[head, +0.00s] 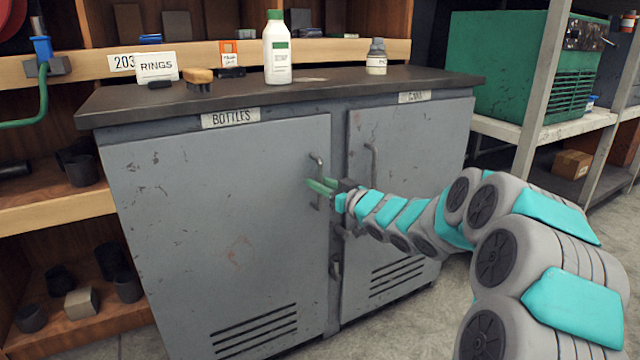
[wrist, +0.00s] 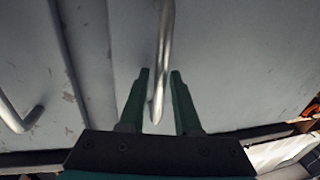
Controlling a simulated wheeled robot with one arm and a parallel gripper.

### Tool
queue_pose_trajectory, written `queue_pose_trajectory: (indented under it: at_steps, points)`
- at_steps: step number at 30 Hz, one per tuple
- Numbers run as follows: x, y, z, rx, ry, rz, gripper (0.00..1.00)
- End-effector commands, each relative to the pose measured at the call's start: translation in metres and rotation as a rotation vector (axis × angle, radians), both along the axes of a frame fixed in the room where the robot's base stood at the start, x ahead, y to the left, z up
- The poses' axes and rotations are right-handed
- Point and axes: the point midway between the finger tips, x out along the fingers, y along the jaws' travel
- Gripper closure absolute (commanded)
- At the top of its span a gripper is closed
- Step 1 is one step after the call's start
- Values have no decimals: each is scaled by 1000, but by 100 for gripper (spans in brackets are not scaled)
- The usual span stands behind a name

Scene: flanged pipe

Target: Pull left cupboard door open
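The left cupboard door (head: 225,230) is grey, carries a BOTTLES label and looks closed. Its vertical bar handle (head: 317,180) is near the door's right edge. My gripper (head: 320,186) is at this handle, with its green fingers pointing at the door. In the wrist view, the handle (wrist: 163,50) passes between the two fingers of my gripper (wrist: 160,75). The fingers are apart, with a gap visible on each side of the bar. The head view does not show the finger gap clearly.
The right door (head: 410,180) looks closed, and its handle (head: 372,162) is close to my gripper's right. Bottles and small boxes stand on the dark cupboard top (head: 330,87). Shelving (head: 50,215) is at left, and a rack post (head: 540,90) at right.

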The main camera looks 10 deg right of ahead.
Motion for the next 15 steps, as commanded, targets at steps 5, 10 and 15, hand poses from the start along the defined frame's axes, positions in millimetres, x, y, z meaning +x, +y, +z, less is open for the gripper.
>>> queue_pose_trajectory:
  at_steps: [5, 10, 15]
  points:
    - [0, 0, 0, 0, 0, 0, 90]
    - [0, 0, 0, 0, 0, 0, 100]
    - [0, 0, 0, 0, 0, 0, 100]
